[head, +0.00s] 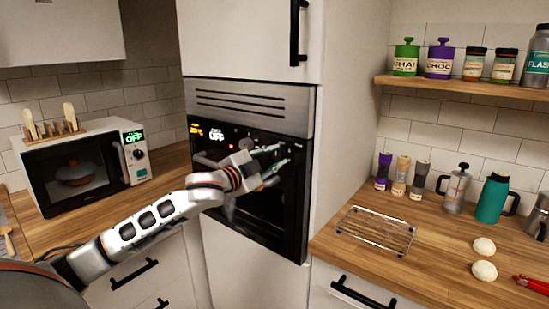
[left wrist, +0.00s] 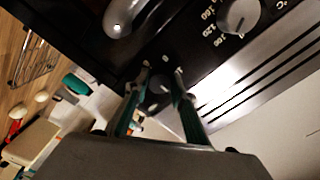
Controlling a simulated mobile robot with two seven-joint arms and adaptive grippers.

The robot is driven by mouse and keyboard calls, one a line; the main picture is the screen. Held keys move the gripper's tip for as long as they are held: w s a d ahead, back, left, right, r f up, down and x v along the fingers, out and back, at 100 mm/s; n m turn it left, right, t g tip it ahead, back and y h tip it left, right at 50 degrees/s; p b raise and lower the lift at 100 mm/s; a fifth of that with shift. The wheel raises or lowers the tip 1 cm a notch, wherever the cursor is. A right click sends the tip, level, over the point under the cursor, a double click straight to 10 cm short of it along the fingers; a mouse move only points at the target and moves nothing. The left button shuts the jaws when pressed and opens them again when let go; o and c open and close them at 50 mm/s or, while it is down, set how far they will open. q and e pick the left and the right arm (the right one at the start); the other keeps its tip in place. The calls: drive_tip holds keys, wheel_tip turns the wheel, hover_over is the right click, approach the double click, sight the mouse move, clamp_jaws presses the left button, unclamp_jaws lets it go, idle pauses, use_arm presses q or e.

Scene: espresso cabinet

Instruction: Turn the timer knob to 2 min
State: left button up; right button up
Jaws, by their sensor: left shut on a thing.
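The built-in black oven (head: 285,205) has a control panel under a steel vent strip. My left gripper (head: 279,155) is at the right part of this panel. In the left wrist view, the gripper (left wrist: 160,80) has its two green-grey fingers on either side of a dark round knob (left wrist: 158,88), shut on it. I take this to be the timer knob; its marks and pointer are hidden or too small to read. A silver knob (left wrist: 240,15) with temperature numbers is beside it. My right gripper is not in view.
The oven's bar handle (left wrist: 122,15) is close to my fingers. A microwave (head: 75,170) stands on the left counter. On the right counter are a wire rack (head: 375,232), a teal jug (head: 492,198) and two white balls. A tall white cabinet surrounds the oven.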

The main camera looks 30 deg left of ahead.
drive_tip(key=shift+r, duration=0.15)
use_arm(q)
drive_tip(key=shift+m+p, duration=0.85)
drive_tip(key=shift+m, duration=0.05)
drive_tip(key=shift+m+p, duration=0.75)
drive_tip(key=shift+m, duration=1.45)
drive_tip(key=m, duration=0.5)
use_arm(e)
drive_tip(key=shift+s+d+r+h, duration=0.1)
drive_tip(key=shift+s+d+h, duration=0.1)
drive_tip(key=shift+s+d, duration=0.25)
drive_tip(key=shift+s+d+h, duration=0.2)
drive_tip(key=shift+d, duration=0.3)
use_arm(q)
drive_tip(key=shift+m, duration=0.3)
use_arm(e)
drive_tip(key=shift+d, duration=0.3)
